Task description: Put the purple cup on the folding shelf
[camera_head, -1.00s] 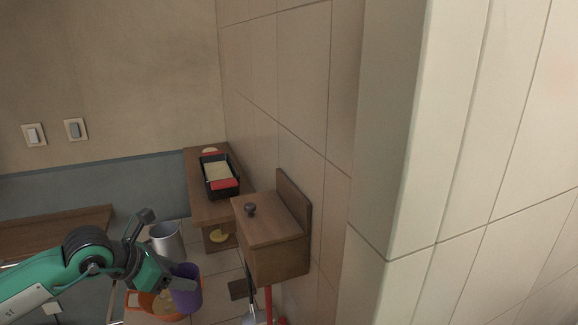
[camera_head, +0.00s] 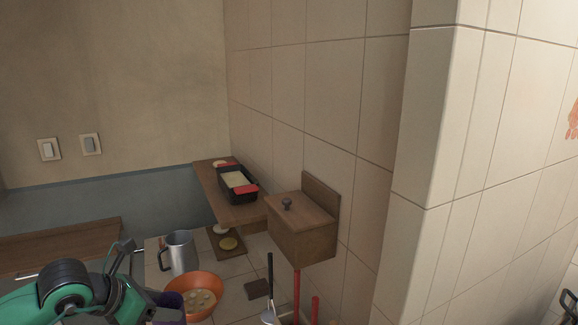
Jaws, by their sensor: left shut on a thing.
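The purple cup (camera_head: 172,302) is at the bottom edge of the view, mostly hidden by my gripper and the frame's edge. My left gripper (camera_head: 150,312) is shut on it, just left of and in front of the orange bowl. The wooden shelf on the tiled wall (camera_head: 243,214) looks like the folding shelf. It is out flat in the corner, farther back and to the right of the cup. My right gripper is not in view.
A metal mug (camera_head: 181,253) and the orange bowl with pale round pieces (camera_head: 194,296) stand on the tiled counter. A wooden box with a knob (camera_head: 302,235) juts from the wall right of the shelf. The shelf's near end is bare.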

